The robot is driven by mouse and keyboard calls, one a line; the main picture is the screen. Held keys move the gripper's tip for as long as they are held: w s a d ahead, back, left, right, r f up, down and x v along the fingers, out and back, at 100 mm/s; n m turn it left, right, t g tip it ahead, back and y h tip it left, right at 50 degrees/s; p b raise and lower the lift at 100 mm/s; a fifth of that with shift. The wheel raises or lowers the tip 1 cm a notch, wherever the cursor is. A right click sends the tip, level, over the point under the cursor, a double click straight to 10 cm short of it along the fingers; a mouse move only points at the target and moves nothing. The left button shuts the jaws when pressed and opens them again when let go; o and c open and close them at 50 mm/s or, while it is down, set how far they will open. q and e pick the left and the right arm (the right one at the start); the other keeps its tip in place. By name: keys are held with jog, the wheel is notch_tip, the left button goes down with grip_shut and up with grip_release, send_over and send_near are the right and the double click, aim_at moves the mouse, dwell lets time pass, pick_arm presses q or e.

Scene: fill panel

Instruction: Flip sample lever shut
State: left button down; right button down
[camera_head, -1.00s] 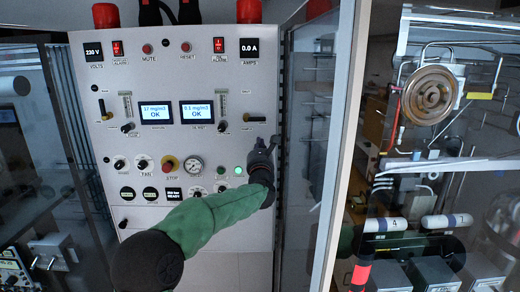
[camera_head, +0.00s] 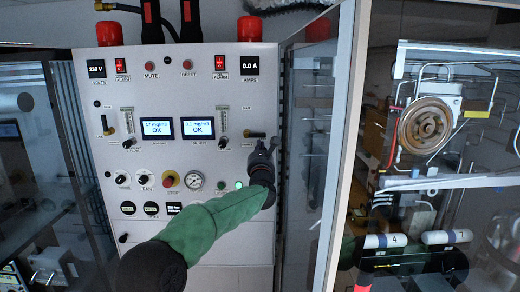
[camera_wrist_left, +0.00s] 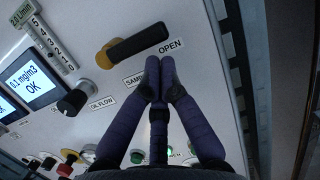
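The sample lever (camera_head: 255,134) is on the right side of the grey panel, a black handle on a brass-coloured pivot. In the left wrist view the lever (camera_wrist_left: 137,43) points from the pivot toward the OPEN label (camera_wrist_left: 170,45). A partly hidden label (camera_wrist_left: 135,80) beginning "SAM" is below it. My left gripper (camera_head: 264,146) is just below the lever in the head view. In the left wrist view its fingertips (camera_wrist_left: 160,64) are together with nothing between them, just under the handle; whether they touch it I cannot tell. My right gripper is not in view.
A knob (camera_wrist_left: 75,101) is left of my left fingers in the wrist view. Two display screens (camera_head: 178,129) are left of the lever. A glass door with a metal frame (camera_head: 335,130) is close on the right. The red stop button (camera_head: 170,179) is lower on the panel.

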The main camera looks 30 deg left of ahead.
pick_arm(q)
jog(key=shift+d+n+b, duration=0.1)
jog(key=shift+n+b, duration=0.2)
jog(key=shift+b, duration=0.1)
jog(key=shift+r, duration=0.1)
